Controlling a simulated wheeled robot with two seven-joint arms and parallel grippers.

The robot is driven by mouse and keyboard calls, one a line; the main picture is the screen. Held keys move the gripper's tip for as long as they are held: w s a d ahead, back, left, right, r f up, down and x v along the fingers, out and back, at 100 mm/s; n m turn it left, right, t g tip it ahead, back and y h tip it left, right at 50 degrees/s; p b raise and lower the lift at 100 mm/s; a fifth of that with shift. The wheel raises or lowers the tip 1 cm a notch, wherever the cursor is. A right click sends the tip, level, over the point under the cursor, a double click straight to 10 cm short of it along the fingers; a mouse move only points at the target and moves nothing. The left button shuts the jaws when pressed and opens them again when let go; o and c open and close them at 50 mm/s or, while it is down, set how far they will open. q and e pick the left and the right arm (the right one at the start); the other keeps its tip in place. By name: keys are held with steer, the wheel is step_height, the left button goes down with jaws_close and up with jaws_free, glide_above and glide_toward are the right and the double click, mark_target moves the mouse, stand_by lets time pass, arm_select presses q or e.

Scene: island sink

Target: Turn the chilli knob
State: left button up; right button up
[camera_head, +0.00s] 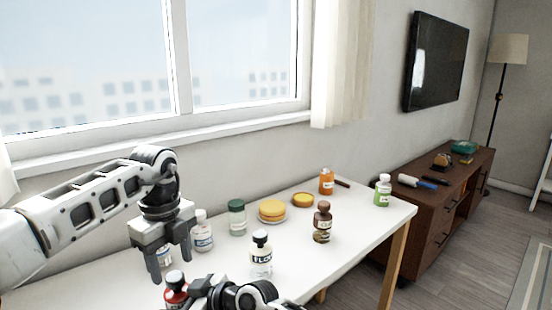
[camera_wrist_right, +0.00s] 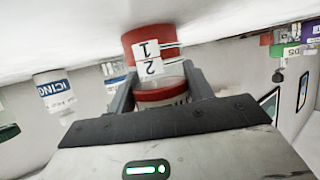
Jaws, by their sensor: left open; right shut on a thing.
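In the head view my right gripper (camera_head: 200,292) reaches the jar from the right, partly cut off. My left gripper (camera_head: 171,265) is open, pointing down just above and behind the red top.
White-capped jars (camera_head: 202,232) stand close to my left gripper. A black-capped bottle (camera_head: 261,255), a green-capped jar (camera_head: 237,217), yellow-orange round items (camera_head: 272,211), a brown bottle (camera_head: 322,222), an orange jar (camera_head: 326,181) and a green-labelled bottle (camera_head: 382,190) stand further right.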

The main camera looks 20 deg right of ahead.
mark_target(175, 276)
arm_select(q)
step_height(175, 276, up, 9)
steer(key=d+r+m+h, duration=0.2)
steer(key=d+h, duration=0.6)
steer(key=d, duration=0.6)
steer(key=d+r+t+h, duration=0.2)
steer(key=d+r+h, duration=0.5)
steer(key=r, duration=0.1)
steer(key=shift+s+r+n, duration=0.15)
steer(key=shift+r+n, duration=0.1)
steer(key=shift+n, duration=0.05)
arm_select(e)
steer(key=o, duration=1.1)
steer(key=shift+s, duration=0.1)
